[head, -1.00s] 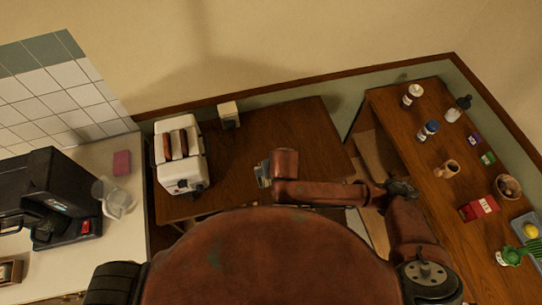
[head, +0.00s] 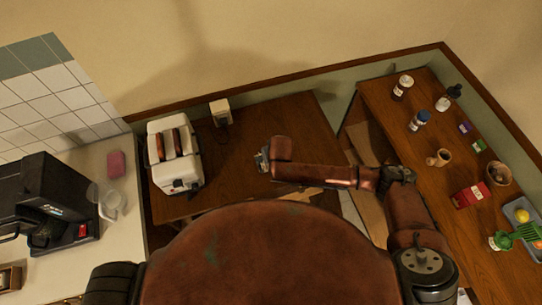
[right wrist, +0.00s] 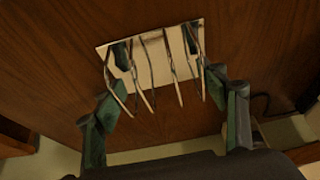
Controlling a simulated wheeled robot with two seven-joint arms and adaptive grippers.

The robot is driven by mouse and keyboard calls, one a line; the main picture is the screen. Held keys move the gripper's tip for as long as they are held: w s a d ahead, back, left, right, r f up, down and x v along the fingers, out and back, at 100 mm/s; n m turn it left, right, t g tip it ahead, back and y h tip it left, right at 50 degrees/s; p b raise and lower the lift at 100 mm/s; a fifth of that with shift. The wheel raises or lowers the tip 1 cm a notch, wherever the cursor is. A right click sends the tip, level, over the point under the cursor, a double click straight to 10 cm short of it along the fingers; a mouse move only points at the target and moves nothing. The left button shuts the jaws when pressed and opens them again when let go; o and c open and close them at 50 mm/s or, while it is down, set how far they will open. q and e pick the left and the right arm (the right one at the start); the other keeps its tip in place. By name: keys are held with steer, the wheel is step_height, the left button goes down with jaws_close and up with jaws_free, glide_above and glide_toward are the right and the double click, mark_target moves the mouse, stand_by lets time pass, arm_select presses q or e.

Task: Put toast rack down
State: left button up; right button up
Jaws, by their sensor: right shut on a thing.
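The toast rack (right wrist: 152,62) shows in the right wrist view as a pale base plate with several thin curved wire bars. My right gripper (right wrist: 165,82) is shut on it, with one green-grey finger on each side. The rack is over the brown wooden table (right wrist: 60,50); I cannot tell whether it touches the top. In the head view my right gripper (head: 264,160) is at the end of the arm above the middle of the wooden table (head: 240,145). The rack is hidden or too small to make out there. My left gripper is not in view.
A white toaster with toast (head: 175,155) stands left on the table, and a small cream box (head: 221,112) is at the back edge. A pale counter with a black coffee machine (head: 45,210) is at left. A cluttered wooden counter (head: 400,140) is at right.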

steer(key=o, duration=1.4)
steer(key=shift+o, duration=0.2)
steer(key=v, duration=1.2)
